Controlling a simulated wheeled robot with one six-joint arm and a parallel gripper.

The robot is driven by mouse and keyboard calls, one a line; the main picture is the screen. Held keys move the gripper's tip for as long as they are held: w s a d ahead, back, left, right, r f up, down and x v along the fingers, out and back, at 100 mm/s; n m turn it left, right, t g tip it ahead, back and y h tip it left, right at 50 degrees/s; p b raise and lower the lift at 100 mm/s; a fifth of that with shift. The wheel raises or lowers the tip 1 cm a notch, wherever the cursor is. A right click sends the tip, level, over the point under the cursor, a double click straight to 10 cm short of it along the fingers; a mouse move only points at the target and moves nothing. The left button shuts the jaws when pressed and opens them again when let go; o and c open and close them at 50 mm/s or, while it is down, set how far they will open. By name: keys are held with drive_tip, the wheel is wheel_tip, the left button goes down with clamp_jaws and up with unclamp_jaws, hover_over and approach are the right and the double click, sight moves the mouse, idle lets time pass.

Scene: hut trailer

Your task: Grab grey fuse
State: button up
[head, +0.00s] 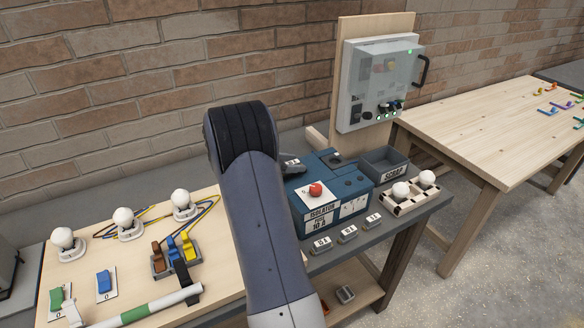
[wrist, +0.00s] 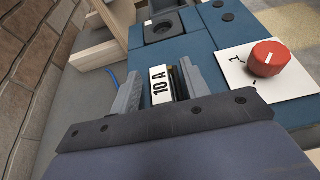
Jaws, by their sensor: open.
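The grey fuse, with a white label reading "10 A" (wrist: 158,86), sits at the edge of the blue isolator box (wrist: 230,50) in the wrist view. My gripper (wrist: 170,86) is open, with one grey finger on each side of the fuse. I cannot tell whether either finger touches it. The lower part of the fuse is hidden by my gripper. In the head view my arm hides most of my gripper. The isolator box (head: 340,186) stands on the bench there, with a red knob (head: 315,189) on top. It also shows in the wrist view (wrist: 267,58).
Several labelled fuses, including one (head: 348,233), lie on the bench in front of the box. An open scrap bin (head: 384,164) and a checkered tray with white bulbs (head: 410,196) are at right. A wiring board (head: 130,265) lies left. A wall cabinet (head: 376,85) stands behind.

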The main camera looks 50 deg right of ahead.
clamp_jaws()
drive_tip(key=shift+r, duration=0.1)
idle(0.3)
